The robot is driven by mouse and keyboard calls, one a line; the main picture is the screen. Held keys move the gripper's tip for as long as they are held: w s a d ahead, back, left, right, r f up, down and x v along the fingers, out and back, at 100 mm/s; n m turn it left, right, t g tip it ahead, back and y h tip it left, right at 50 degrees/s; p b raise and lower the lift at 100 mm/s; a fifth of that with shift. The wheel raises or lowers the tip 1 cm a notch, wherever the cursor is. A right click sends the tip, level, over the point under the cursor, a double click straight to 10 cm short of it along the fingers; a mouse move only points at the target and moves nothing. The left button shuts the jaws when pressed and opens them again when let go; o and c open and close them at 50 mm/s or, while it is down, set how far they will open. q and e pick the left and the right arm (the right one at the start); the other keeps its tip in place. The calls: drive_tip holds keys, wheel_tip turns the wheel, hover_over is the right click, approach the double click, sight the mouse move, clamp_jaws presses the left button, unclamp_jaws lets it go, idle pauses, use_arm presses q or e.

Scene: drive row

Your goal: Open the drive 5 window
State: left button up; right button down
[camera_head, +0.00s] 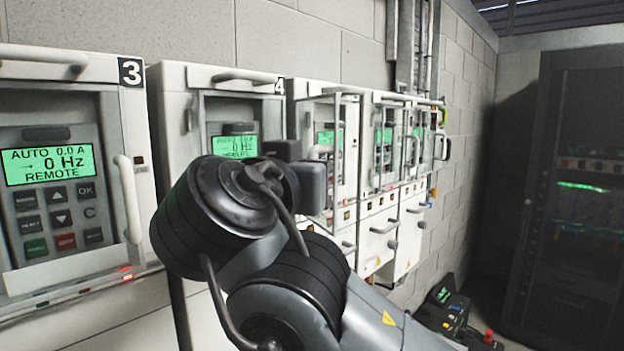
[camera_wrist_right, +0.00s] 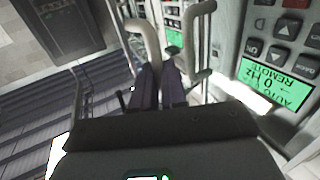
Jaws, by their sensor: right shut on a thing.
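Drive 5 (camera_head: 302,92) is the cabinet just right of drive 4, partly hidden behind my right arm. Its green display (camera_head: 327,138) shows in part above the arm. A pale, bent window handle (camera_wrist_right: 150,42) stands in front of my right gripper (camera_wrist_right: 160,84) in the right wrist view. The gripper's dark fingers are close together on the handle's near end. In the head view the fingers are hidden behind my wrist, and I cannot tell how far the window stands from its frame. My left gripper is in neither view.
Drive 3 (camera_head: 75,72) and drive 4 (camera_head: 172,130) stand to the left with pale handles. More drives (camera_head: 388,145) continue right along the block wall. A dark cabinet (camera_head: 570,200) stands far right. In the wrist view, a second handle (camera_wrist_right: 201,45) is close beside the fingers.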

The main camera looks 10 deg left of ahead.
drive_tip(key=shift+w+d+f, duration=0.2)
drive_tip(key=shift+w+f, duration=0.05)
drive_tip(key=shift+f, duration=0.1)
drive_tip(key=c, duration=1.5)
unclamp_jaws()
drive_tip(key=o, duration=0.3)
drive_tip(key=shift+a+r, duration=0.1)
drive_tip(key=shift+r, duration=0.1)
drive_tip(key=shift+o, duration=0.2)
drive_tip(key=shift+s, duration=0.1)
drive_tip(key=b+v, duration=0.3)
drive_tip(key=v, duration=0.7)
drive_tip(key=shift+s, duration=0.4)
